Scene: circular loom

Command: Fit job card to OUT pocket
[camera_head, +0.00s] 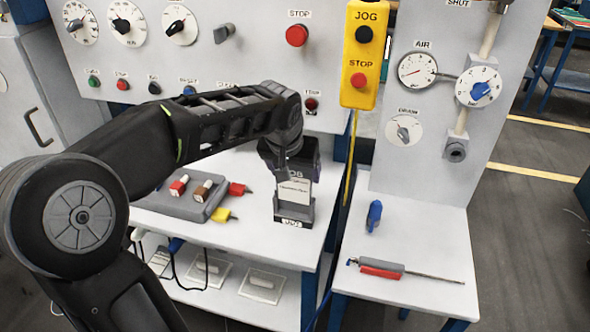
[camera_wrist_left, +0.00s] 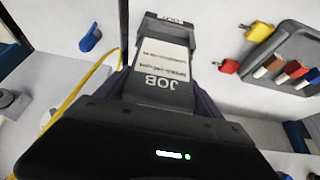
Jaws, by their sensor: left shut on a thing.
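The job card (camera_head: 294,192) is a dark plate with a white printed face and the word JOB. It stands roughly upright above the white bench. My left gripper (camera_head: 290,166) is shut on its top end from above; its fingers also show either side of the card (camera_wrist_left: 162,55) in the left wrist view. A dark grey pocket (camera_head: 294,213) with a small white label stands on the bench at the card's lower end. The label is too small to read surely. The card's lower end meets the pocket; I cannot tell how deep it sits. My right gripper is out of view.
A grey tray (camera_head: 180,203) with coloured plugs lies left of the pocket. A yellow JOG/STOP pendant (camera_head: 363,55) hangs above right, its yellow cable running down. A blue tool (camera_head: 374,216) and a red-handled tool (camera_head: 382,268) lie on the right bench. The control panel stands behind.

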